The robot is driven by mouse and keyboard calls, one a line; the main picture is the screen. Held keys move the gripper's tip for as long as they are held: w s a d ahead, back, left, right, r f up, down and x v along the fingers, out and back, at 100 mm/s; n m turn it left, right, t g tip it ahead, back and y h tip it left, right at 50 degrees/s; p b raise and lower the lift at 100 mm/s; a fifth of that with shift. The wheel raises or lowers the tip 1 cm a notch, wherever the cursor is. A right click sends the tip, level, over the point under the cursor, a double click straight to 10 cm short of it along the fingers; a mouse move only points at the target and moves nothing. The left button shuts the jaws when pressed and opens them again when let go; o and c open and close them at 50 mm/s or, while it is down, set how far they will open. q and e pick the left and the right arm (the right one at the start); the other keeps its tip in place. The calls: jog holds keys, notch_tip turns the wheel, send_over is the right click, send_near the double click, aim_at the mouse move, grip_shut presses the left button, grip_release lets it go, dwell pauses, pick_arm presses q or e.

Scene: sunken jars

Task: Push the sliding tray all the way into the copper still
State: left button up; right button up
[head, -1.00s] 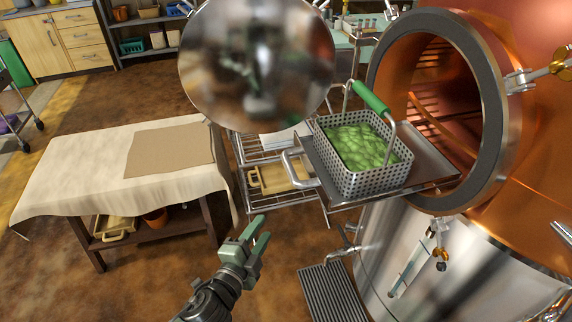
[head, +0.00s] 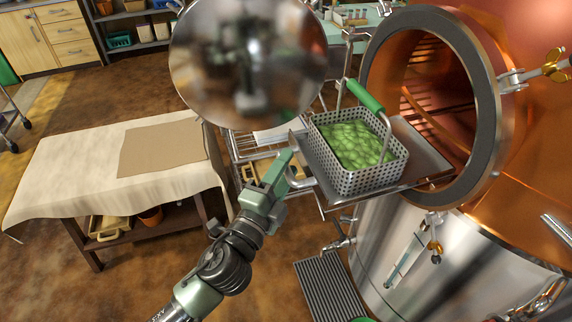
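The sliding tray (head: 425,146) is a flat metal sheet jutting out of the round mouth of the copper still (head: 536,175). Its far end lies in the opening and most of it is outside. A perforated metal basket (head: 365,184) with green contents and a green-gripped handle stands on it. The tray's metal handle (head: 297,182) is at its near left end. My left gripper (head: 294,168) is at that handle, fingers apart, one on the far side and one on the near side. Contact is unclear. My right gripper does not show.
The still's round lid (head: 250,62) hangs open at upper left, above the tray. A cloth-covered table (head: 70,170) is at left. A floor grate (head: 328,290) and valves are below the still.

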pick_arm(q)
grip_shut()
jog(key=shift+f, duration=0.15)
dwell(1.4)
